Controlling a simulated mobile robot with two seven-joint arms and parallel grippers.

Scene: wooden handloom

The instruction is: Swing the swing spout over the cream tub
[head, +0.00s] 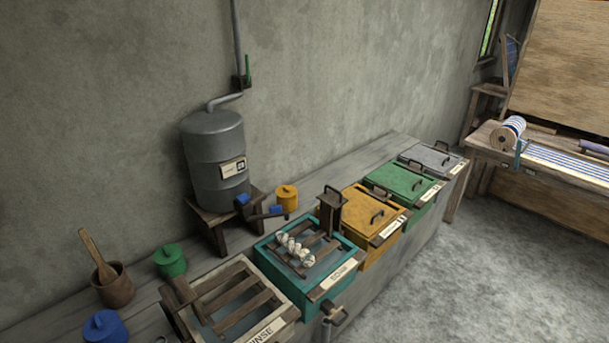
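The swing spout (263,216) is a short dark arm low on the front of the grey metal tank (213,155). It has blue parts at its root and near its outer end. It points right, toward the back edge of the teal tub (285,275), and does not lie over the cream tub. The cream tub (270,283) is a pale wooden box with brown slats across its top and a partly visible label that seems to read RINSE. It stands at the bottom, left of the teal tub, and is cut off by the frame edge. Neither gripper shows.
White twisted skeins (293,249) lie on the teal tub's slats. Yellow (375,223), green (407,184) and grey (433,158) lidded tubs stand to the right. Blue (105,328), green (170,262) and yellow (287,199) pots and a brown mortar (115,288) share the bench.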

